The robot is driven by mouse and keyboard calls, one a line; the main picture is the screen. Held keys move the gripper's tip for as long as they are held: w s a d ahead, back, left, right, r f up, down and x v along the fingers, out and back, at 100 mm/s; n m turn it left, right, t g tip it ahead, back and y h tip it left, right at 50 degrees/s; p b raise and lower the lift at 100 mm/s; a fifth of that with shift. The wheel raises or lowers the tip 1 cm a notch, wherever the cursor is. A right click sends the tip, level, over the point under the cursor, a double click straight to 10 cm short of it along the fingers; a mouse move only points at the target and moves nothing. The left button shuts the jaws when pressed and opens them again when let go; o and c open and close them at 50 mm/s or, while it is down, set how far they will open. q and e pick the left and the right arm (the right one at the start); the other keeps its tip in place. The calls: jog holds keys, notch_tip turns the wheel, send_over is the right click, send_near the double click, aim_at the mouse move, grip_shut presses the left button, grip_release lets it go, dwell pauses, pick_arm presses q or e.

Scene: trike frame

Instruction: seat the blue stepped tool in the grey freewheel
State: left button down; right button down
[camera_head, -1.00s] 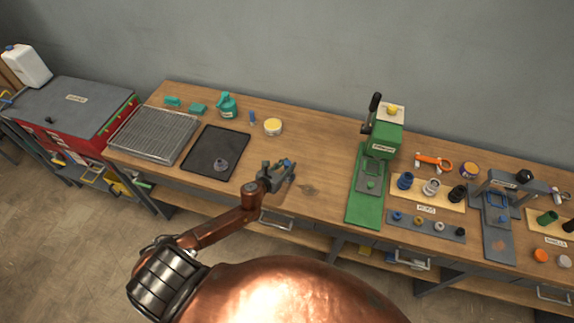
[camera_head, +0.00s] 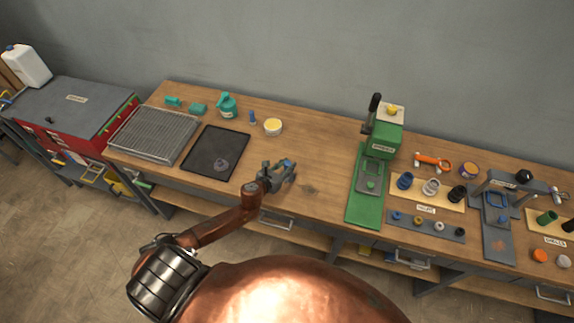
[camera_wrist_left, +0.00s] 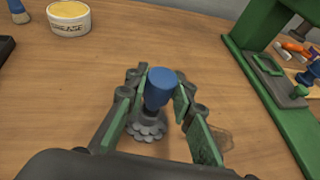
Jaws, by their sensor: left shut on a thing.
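The blue stepped tool (camera_wrist_left: 159,88) stands between the green-padded fingers of my left gripper (camera_wrist_left: 158,98), which is shut on it. In the head view the left gripper (camera_head: 285,170) is over the wooden bench, right of the black tray, with a bit of blue between its fingers. A grey lobed wheel (camera_wrist_left: 146,132) shows directly under the tool in the wrist view; I cannot tell whether they are joined. A small round grey piece (camera_head: 221,164) lies on the black tray; I cannot tell which grey piece is the freewheel. The right gripper is not in view.
The black tray (camera_head: 204,147) and wire rack (camera_head: 153,135) are at the left. A grease tub (camera_head: 273,127) and a brush (camera_head: 253,118) stand behind. The green press (camera_head: 366,200) is right of the gripper, with bare bench between. Labelled tool racks lie farther right.

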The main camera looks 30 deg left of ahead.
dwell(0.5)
pick_arm(q)
jog(key=shift+f+b, duration=1.2)
jog(key=shift+f, duration=0.15)
jog(key=c, duration=1.7)
grip_release()
jog(key=shift+o, duration=0.6)
jog(key=v, duration=1.2)
